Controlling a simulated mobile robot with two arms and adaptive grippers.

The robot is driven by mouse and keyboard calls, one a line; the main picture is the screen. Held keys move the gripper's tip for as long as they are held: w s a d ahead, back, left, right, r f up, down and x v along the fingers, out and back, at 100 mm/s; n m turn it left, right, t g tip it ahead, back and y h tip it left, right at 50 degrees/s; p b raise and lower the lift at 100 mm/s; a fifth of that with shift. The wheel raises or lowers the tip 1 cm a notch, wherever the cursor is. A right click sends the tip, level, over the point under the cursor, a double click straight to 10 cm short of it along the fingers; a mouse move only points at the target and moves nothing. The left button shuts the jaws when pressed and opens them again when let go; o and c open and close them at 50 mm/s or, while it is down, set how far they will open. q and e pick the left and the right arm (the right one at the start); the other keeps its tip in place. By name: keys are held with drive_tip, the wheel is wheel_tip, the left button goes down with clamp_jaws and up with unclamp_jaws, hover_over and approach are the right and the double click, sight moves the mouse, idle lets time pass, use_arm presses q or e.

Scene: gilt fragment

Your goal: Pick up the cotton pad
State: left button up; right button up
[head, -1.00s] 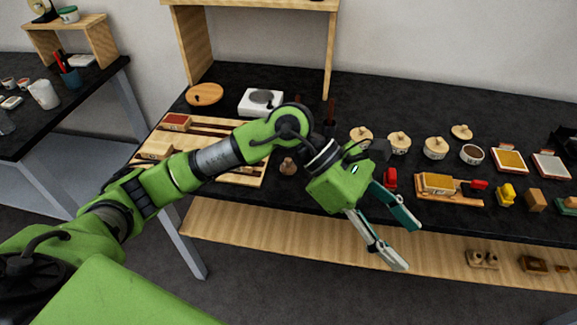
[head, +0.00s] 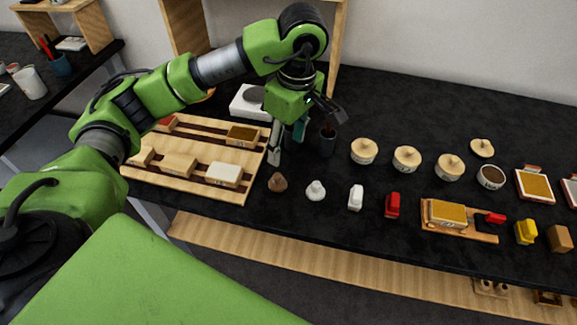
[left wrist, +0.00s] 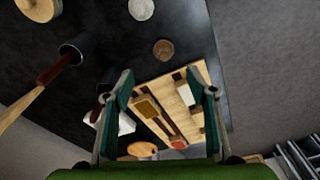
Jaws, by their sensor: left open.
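A pale block with a white top (head: 224,173), which looks like the cotton pad, lies in the near right part of a slotted wooden tray (head: 190,192). In the left wrist view its white top (left wrist: 186,95) shows beside the right finger. My left gripper (head: 286,148) is open, pointing down just off the tray's right edge, to the right of and behind the white block. Its fingers (left wrist: 160,90) show nothing between them that they touch. My right gripper is not in view.
The tray also holds a brown-topped block (head: 242,135), a red one (head: 166,123) and plain wooden ones. A dark cup with a brush (head: 327,140) stands close right of the gripper. A brown knob (head: 277,182) and a white knob (head: 316,190) stand right of the tray.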

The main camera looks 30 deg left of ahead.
use_arm(q)
hover_over(277, 175)
drive_tip(key=d, duration=0.2)
drive_tip(key=f, duration=0.6)
drive_tip(key=shift+s+a, duration=0.1)
drive_tip(key=shift+a, duration=0.1)
drive_tip(key=f, duration=0.1)
drive_tip(key=f+p, duration=0.1)
drive_tip(key=shift+a+f, duration=0.25)
drive_tip(key=shift+f, duration=0.05)
drive_tip(key=f, duration=0.1)
drive_tip(key=a+f+p, duration=0.1)
drive_tip(key=f, duration=0.1)
drive_tip(key=shift+f, duration=0.15)
drive_tip(key=shift+f+p, duration=0.35)
drive_tip(key=shift+f, duration=0.3)
drive_tip(key=c, duration=1)
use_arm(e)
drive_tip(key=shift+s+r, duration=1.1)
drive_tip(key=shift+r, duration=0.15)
